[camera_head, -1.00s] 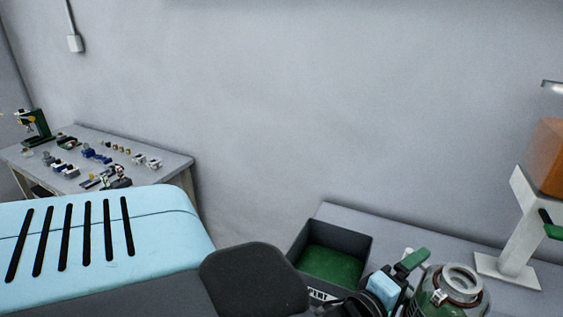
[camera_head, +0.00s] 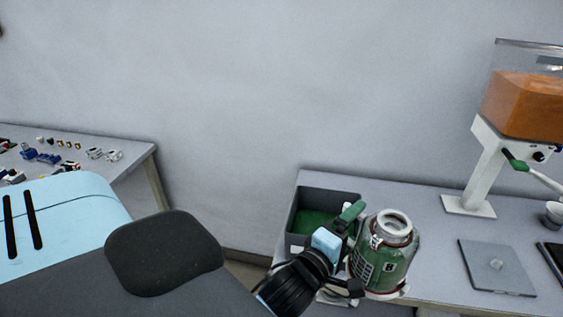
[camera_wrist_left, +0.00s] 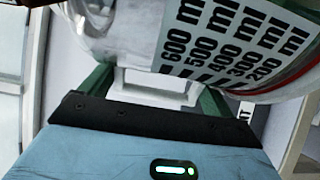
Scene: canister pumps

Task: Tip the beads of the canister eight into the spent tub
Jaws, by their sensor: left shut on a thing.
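The canister eight (camera_head: 390,268) is green and transparent with an open white neck and an "8" label. It stands upright, at the front of the table or just above it; I cannot tell which. My left gripper (camera_head: 356,246) comes from the left and is shut on it. In the left wrist view the canister (camera_wrist_left: 140,35) shows a millilitre scale, and a white handle (camera_wrist_left: 155,84) lies between the green fingers. The spent tub (camera_head: 340,190) is a dark grey open box with a green inside, just behind and left of the canister. The gripper partly hides it. The right gripper is out of view.
A dispenser with an orange hopper (camera_head: 525,105) stands at the back right. A grey plate (camera_head: 495,268) lies right of the canister, with a small cup (camera_head: 553,213) beyond. A table of small parts (camera_head: 75,150) is at the left.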

